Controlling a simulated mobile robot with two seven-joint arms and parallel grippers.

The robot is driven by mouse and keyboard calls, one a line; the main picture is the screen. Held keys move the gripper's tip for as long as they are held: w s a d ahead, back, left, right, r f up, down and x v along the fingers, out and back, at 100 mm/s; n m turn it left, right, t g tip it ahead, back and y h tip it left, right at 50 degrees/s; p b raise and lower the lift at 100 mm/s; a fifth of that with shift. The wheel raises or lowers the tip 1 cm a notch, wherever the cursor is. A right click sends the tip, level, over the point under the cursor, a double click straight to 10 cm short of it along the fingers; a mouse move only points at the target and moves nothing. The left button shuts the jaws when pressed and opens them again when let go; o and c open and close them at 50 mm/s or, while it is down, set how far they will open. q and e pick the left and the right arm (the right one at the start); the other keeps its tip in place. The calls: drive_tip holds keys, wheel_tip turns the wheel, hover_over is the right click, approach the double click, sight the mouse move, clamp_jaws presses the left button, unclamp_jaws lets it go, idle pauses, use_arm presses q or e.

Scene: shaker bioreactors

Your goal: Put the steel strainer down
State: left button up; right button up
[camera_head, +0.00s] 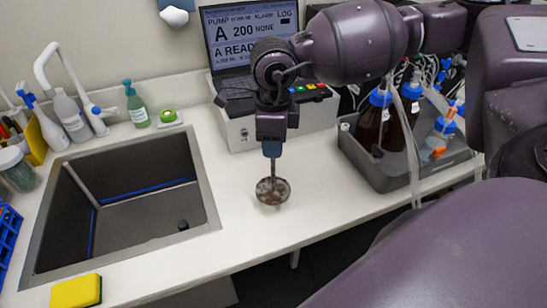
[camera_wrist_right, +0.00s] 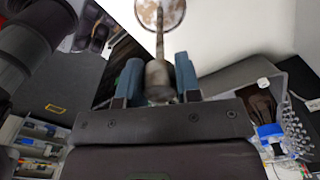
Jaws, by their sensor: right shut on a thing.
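The steel strainer (camera_head: 272,190) hangs below my right gripper (camera_head: 271,146) in the head view, over the white counter between the sink and the grey tray. Its round bowl looks brownish inside. I cannot tell whether the bowl touches the counter. In the right wrist view the blue fingers of my right gripper (camera_wrist_right: 158,80) are shut on the strainer's handle, and the bowl of the strainer (camera_wrist_right: 160,14) shows at the top edge. My left gripper is not in view.
A sink (camera_head: 130,246) lies to the left, with a yellow sponge (camera_head: 76,291) at its front edge. A pump box with a screen (camera_head: 250,40) stands behind. A grey tray (camera_head: 385,180) with bottles is at the right. The counter (camera_head: 240,235) around the strainer is clear.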

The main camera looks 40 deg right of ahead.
wheel_tip(320, 180, down, 5)
drive_tip(key=shift+r, duration=0.1)
idle(0.4)
drive_tip(key=shift+f, duration=0.25)
drive_tip(key=o, duration=0.9)
drive_tip(key=shift+o, duration=0.2)
drive_tip(key=shift+r, duration=0.1)
wheel_tip(320, 180, up, 12)
drive_tip(key=shift+r+b, duration=0.1)
drive_tip(key=shift+b, duration=0.3)
